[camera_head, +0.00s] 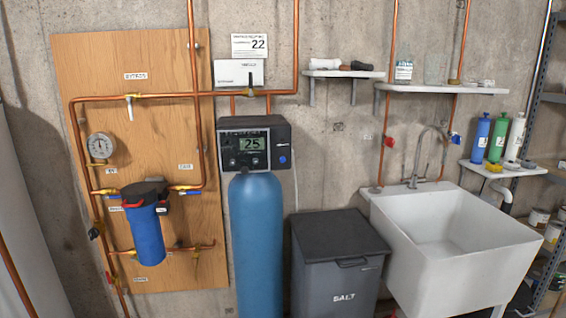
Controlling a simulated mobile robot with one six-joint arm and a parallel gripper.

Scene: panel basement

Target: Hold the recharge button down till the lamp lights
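The black control head (227,140) sits on top of a tall blue softener tank (256,235), in the middle of the head camera view. Its green-grey display (252,144) reads about 25. A round blue button-like spot (282,160) is at the right of the panel's face. Small light marks or buttons sit below the display (256,161). The labels are too small to read, so I cannot tell which is the recharge button. I see no clearly lit lamp. My gripper is not in view, and nothing touches the control head.
A wooden board (150,75) with copper pipes, a gauge (101,146) and a blue filter (148,235) is at left. A dark salt bin (338,270) and a white sink (440,235) stand right of the tank. Shelves hang above. The space before the control head looks clear.

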